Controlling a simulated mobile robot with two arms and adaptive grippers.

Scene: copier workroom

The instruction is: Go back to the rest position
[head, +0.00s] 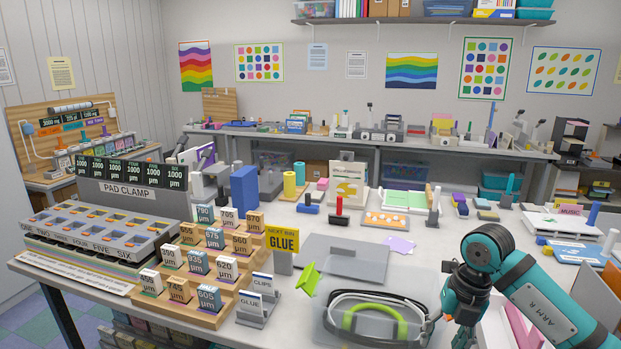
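My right arm, teal and dark grey and marked ARM R, comes in from the lower right and bends down over the front of the table (390,262). The part toward my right gripper (462,335) is at the bottom edge of the head view, just right of a clear tray. Its fingers are dark, small and partly cut off, so I cannot tell whether they are open or shut. No held object can be made out. My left gripper is not in view.
A clear tray with a dark loop and a green band (372,318) lies beside my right arm. A grey mat (345,262) lies mid-table.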

